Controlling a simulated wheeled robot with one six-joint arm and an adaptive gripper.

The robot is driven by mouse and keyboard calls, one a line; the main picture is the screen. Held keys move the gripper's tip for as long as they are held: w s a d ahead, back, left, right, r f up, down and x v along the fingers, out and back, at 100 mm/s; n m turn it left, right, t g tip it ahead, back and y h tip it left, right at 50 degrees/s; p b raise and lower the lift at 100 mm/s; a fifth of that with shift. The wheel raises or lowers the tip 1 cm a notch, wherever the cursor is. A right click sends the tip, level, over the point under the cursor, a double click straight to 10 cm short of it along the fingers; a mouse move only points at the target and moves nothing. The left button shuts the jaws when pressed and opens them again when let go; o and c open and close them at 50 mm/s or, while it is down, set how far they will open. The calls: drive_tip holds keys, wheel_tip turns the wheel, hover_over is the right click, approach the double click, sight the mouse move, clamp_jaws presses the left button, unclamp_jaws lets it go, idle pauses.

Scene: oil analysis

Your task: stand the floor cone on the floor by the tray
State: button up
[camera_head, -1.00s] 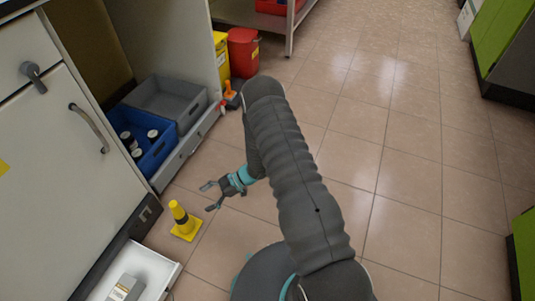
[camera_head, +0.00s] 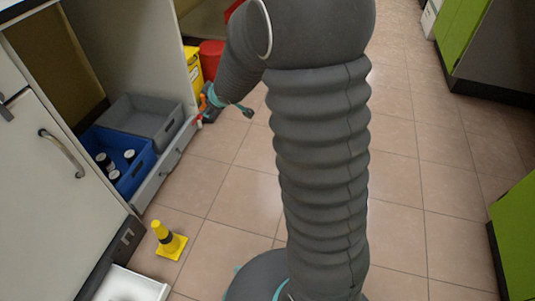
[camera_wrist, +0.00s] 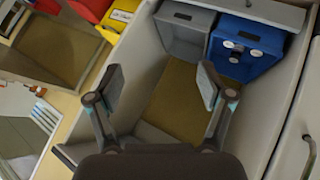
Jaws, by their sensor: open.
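The floor cone (camera_head: 167,238), yellow with a dark band and a square yellow base, stands upright on the tiled floor at the lower left. A white tray (camera_head: 122,285) is just below it in the picture, cut off by the frame edge. The cone does not show in the wrist view. My gripper (camera_head: 231,107) is well beyond the cone, near the front of the open cabinet. In the wrist view my gripper (camera_wrist: 160,84) has its two fingers wide apart with nothing between them.
A grey bin (camera_head: 143,122) and a blue bin (camera_head: 128,158) with several white-capped bottles sit in the low cabinet drawer. A yellow container (camera_head: 193,68) and a red one (camera_head: 211,57) stand behind my gripper. Green cabinets (camera_head: 515,225) line the right. The middle floor is clear.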

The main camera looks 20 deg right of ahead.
drive_tip(key=s+d+r+m+g+h, duration=0.1)
drive_tip(key=s+d+r+m+h, duration=0.3)
drive_tip(key=s+r, duration=0.85)
drive_tip(key=s+a+m+g+y, duration=0.1)
drive_tip(key=s+m, duration=0.4)
drive_tip(key=s, duration=1.8)
drive_tip(key=shift+s+a+f+g+y, duration=0.25)
drive_tip(key=shift+a+g+y, duration=0.15)
drive_tip(key=shift+g+y, duration=0.55)
wheel_tip(320, 180, up, 3)
drive_tip(key=p, duration=0.2)
drive_tip(key=shift+p, duration=0.4)
